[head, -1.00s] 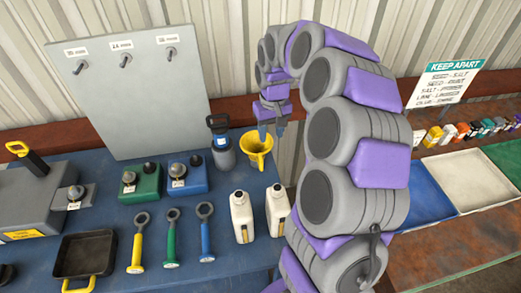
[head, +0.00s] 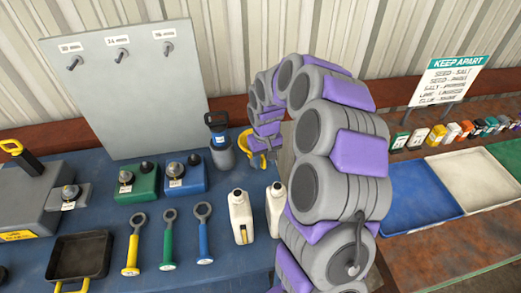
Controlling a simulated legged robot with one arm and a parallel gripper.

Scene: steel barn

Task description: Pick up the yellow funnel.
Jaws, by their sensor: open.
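The yellow funnel (head: 246,142) stands at the back right of the blue bench top, next to a dark grey bottle with a black handle. My gripper (head: 268,154) is open at the funnel, in front of its right part. Its fingers and wrist hide much of the funnel. I cannot tell whether the fingers touch it or sit around its rim.
The grey bottle (head: 220,145) stands close on the left of the funnel. Two white jugs (head: 241,217) (head: 275,208) stand in front. Blue (head: 163,180) and green (head: 137,186) boxes are to the left. Blue (head: 418,197) and white trays (head: 472,180) lie at right.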

